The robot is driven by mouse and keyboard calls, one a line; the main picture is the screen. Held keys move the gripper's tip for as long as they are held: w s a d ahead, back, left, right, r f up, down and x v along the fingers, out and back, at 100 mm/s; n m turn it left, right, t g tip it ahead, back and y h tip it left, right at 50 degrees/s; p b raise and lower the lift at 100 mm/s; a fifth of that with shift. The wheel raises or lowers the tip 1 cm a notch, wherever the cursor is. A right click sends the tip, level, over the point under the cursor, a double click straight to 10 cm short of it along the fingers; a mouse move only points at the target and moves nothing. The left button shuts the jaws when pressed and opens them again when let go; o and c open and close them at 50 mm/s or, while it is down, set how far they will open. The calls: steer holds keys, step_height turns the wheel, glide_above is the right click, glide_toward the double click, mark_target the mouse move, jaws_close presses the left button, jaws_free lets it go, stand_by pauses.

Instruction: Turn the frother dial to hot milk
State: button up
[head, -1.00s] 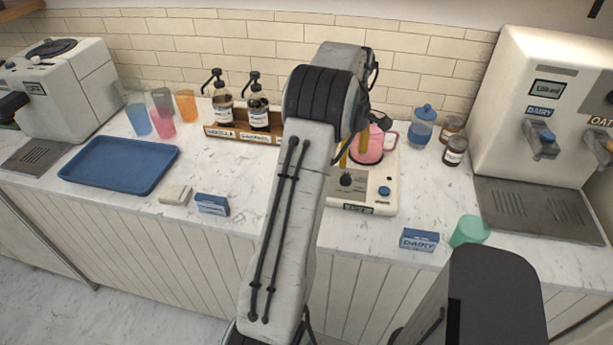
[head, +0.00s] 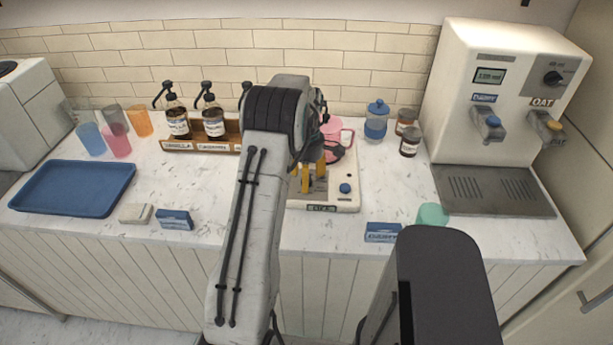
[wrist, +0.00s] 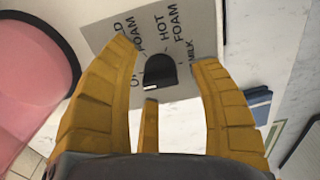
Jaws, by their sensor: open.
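The frother (head: 345,198) is a cream base on the counter with a blue button and a pink pitcher (head: 334,129) on it. The pitcher also fills the left of the wrist view (wrist: 30,75). The frother's black dial (wrist: 160,70) sits on a grey panel (wrist: 105,35) lettered "HOT FOAM", "MILK" and other partly hidden words. The dial's white mark is at its lower end in the wrist view, away from "HOT FOAM". My gripper (head: 312,181) is over the panel, open, its yellow fingers (wrist: 168,58) on either side of the dial with visible gaps. In the head view the dial is hidden.
A blue jar (head: 376,122) and brown jars (head: 409,140) stand right of the frother. The syrup rack (head: 200,147) is left, the milk dispenser (head: 490,95) right.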

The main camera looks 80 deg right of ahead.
steer(key=shift+f, duration=0.1)
jaws_close()
stand_by(0.7)
steer(key=shift+a, duration=0.1)
